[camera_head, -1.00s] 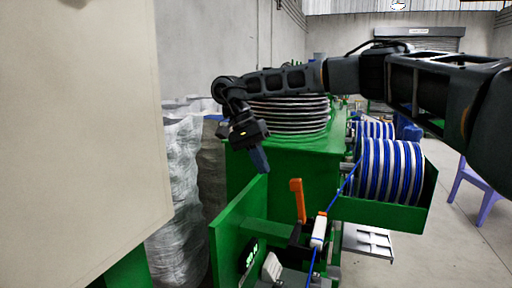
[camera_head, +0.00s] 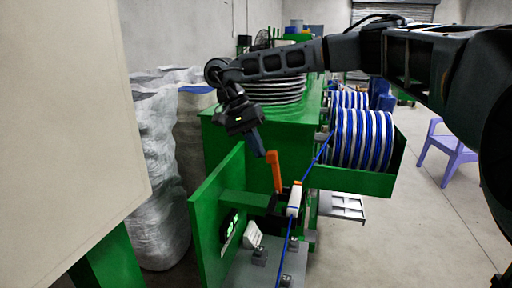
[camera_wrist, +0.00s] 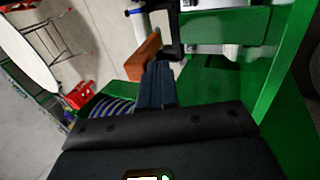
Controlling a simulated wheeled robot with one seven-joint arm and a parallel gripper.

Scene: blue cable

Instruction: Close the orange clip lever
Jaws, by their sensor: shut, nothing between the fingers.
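The orange clip lever (camera_head: 274,171) stands nearly upright on the green machine, just left of the white block (camera_head: 295,199) that the blue cable (camera_head: 318,156) passes. My gripper (camera_head: 260,152) is shut and empty, pointing down, with its tip close to the lever's upper end on its left. In the wrist view the shut fingers (camera_wrist: 157,84) lie beside the orange lever (camera_wrist: 143,58) and overlap its edge. I cannot tell whether they touch.
A green upright plate (camera_head: 212,205) stands left of the clip. Spools of blue and white cable (camera_head: 362,140) sit at the right. A large pale panel (camera_head: 60,120) fills the left foreground. A purple chair (camera_head: 447,150) stands on open floor at the right.

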